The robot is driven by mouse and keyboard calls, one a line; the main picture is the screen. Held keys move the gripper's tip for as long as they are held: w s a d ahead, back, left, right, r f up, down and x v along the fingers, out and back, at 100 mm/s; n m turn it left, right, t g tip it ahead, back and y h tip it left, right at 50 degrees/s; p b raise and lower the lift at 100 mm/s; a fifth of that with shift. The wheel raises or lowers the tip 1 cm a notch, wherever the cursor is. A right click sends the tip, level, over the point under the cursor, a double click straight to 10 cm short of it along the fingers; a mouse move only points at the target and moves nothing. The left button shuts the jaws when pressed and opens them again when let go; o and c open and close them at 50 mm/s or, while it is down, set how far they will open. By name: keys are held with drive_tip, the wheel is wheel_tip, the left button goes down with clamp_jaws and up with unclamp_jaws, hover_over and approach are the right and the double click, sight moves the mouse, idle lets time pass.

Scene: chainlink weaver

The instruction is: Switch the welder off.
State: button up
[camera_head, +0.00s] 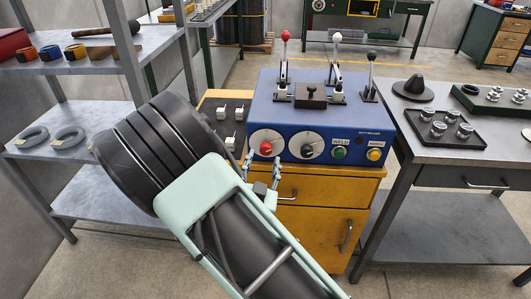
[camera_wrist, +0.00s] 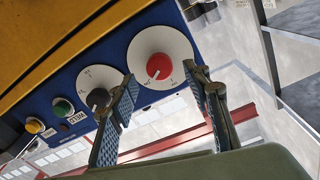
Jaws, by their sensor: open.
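The welder (camera_head: 330,118) is a blue box on a yellow cabinet. Its front has a red knob (camera_head: 266,147) and a black knob (camera_head: 307,151), each on a white dial, then a green button (camera_head: 339,153) and a yellow button (camera_head: 374,154). My gripper (camera_head: 262,168) is open in front of the red knob. In the wrist view the panel appears inverted; the red knob (camera_wrist: 159,67) shows between the spread fingertips (camera_wrist: 162,80), with a white pointer mark on it. The left finger partly covers the black knob (camera_wrist: 98,98). I cannot tell whether either finger touches the red knob.
Levers with red (camera_head: 286,35), white (camera_head: 337,36) and black (camera_head: 371,57) balls stand on top of the welder. A grey table (camera_head: 440,153) with trays of metal parts is at the right. A grey shelf (camera_head: 95,195) with rings is at the left.

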sight(265, 151)
drive_tip(key=shift+w+d, duration=0.15)
drive_tip(key=shift+w, duration=1.9)
drive_tip(key=shift+c, duration=0.6)
drive_tip(key=c, duration=1)
